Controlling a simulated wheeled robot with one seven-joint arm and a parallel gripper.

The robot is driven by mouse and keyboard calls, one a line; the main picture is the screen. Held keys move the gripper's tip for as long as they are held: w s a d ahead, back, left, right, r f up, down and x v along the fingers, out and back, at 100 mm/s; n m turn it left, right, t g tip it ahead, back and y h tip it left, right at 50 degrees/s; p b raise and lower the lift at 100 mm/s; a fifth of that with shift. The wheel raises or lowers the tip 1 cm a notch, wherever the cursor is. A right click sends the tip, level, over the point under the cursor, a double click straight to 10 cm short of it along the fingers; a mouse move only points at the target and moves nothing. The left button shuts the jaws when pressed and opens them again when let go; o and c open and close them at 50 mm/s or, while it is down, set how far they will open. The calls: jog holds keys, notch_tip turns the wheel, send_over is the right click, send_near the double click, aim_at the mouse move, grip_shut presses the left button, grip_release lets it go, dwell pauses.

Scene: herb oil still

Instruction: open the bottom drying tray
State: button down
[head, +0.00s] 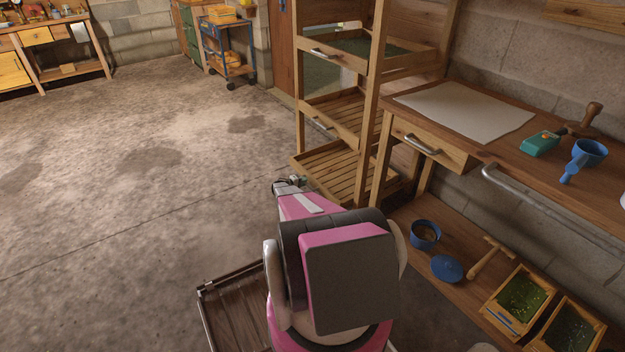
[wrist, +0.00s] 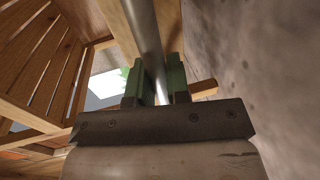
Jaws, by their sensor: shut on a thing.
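The bottom drying tray (head: 345,168) is a slatted wooden tray low in the wooden rack. Its front edge appears to stick out a little past the rack's posts. My gripper (head: 289,185) is low at the tray's front, and my arm hides part of that front. In the wrist view my gripper (wrist: 161,82) has its two dark green fingers closed on a round metal bar, the tray handle (wrist: 147,40). The bar runs between the fingers. Slatted wood (wrist: 38,65) shows at the left of that view.
Above are the middle tray (head: 345,112) and a top tray (head: 385,47) holding green herbs. A workbench (head: 455,140) with a drawer stands close at the right. A brown slatted panel (head: 238,308) is low beside my arm. Open concrete floor (head: 130,200) lies to the left.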

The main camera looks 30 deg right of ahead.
jog(key=f+v, duration=0.2)
jog(key=v, duration=1.2)
jog(key=a+f+v, duration=0.1)
jog(key=f+v, duration=0.2)
jog(key=v, duration=1)
jog(key=shift+s+a+f, duration=0.25)
jog(key=shift+a+f, duration=0.05)
jog(key=shift+a, duration=0.15)
jog(key=c, duration=1.1)
grip_release()
jog(key=v, duration=1)
jog(key=shift+a, duration=0.4)
jog(key=shift+s, duration=0.1)
jog(key=shift+r, duration=0.1)
